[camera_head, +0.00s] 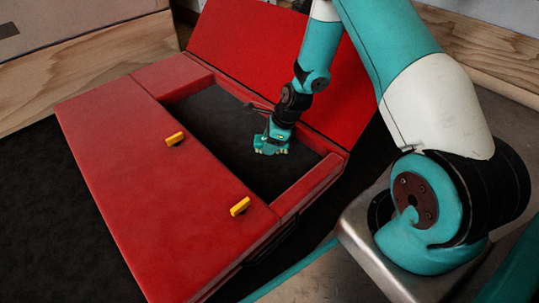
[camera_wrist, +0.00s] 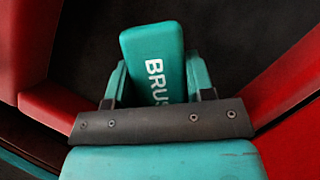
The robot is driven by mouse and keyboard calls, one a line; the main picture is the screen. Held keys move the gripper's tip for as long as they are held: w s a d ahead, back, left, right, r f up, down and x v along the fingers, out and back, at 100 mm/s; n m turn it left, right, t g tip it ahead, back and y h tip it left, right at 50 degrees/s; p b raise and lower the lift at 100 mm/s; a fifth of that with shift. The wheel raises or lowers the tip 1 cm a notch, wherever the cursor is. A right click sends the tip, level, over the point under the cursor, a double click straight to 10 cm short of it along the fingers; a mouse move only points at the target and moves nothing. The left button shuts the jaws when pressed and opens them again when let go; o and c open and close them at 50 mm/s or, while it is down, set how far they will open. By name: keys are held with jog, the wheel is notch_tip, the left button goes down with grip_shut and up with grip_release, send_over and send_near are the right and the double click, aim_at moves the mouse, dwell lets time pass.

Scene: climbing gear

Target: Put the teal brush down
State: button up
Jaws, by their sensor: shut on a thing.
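The teal brush (camera_wrist: 152,50) shows in the wrist view as a teal block with white letters, partly cut off by my wrist. My gripper (camera_wrist: 157,78) is shut on it, with one teal finger on each side. In the head view my gripper (camera_head: 273,142) points down inside the open, dark-lined compartment of a red case (camera_head: 120,160). The brush is hard to tell from my teal fingers there. I cannot tell whether it touches the compartment floor (camera_head: 215,120).
The case's rear red lid (camera_head: 240,40) stands raised behind my arm. Its front red panel carries two yellow latches (camera_head: 175,139). Red walls (camera_wrist: 285,85) border the compartment on both sides in the wrist view. Dark floor to the left of my gripper is bare.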

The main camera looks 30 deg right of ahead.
notch_tip(320, 180, down, 4)
jog(key=shift+b, duration=1.25)
jog(key=shift+r, duration=0.2)
jog(key=shift+f, duration=0.15)
jog(key=o, duration=1)
jog(key=shift+o, duration=0.2)
